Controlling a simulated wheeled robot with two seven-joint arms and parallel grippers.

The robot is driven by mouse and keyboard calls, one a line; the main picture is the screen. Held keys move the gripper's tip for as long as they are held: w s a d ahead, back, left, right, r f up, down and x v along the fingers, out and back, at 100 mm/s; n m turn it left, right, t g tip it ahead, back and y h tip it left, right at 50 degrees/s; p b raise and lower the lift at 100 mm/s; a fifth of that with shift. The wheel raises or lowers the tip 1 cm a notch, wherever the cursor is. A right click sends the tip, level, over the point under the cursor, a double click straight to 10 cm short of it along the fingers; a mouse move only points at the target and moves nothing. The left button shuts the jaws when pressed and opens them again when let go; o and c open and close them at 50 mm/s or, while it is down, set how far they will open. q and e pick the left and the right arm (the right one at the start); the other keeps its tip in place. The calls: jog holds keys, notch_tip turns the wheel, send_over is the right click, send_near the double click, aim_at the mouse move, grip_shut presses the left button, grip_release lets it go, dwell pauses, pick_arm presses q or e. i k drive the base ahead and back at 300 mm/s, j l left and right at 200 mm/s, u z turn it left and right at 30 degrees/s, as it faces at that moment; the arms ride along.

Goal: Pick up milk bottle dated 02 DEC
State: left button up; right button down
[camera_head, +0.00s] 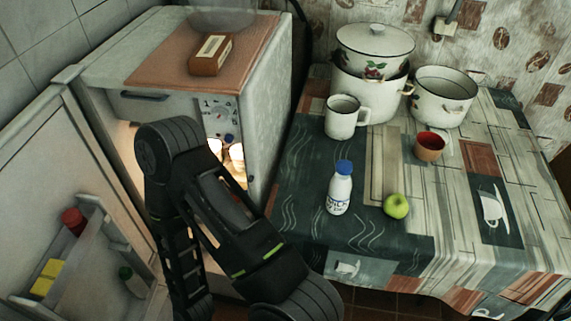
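A white milk bottle (340,193) with a blue cap stands upright on the table, left of a green apple. No gripper fingertips are visible, and nothing is seen held.
The open fridge door (60,190) with shelf items stands at left. A brown box (210,54) lies on the fridge top. The table holds a green apple (396,206), red-brown cup (430,146), white mug (342,117) and enamel pots (444,96). The table's front is mostly clear.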

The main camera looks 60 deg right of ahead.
aim_at(340, 187)
jog(key=k+j+z, duration=0.1)
jog(key=z, duration=2.35)
jog(key=i+j+z, duration=0.15)
jog(key=z, duration=1.7)
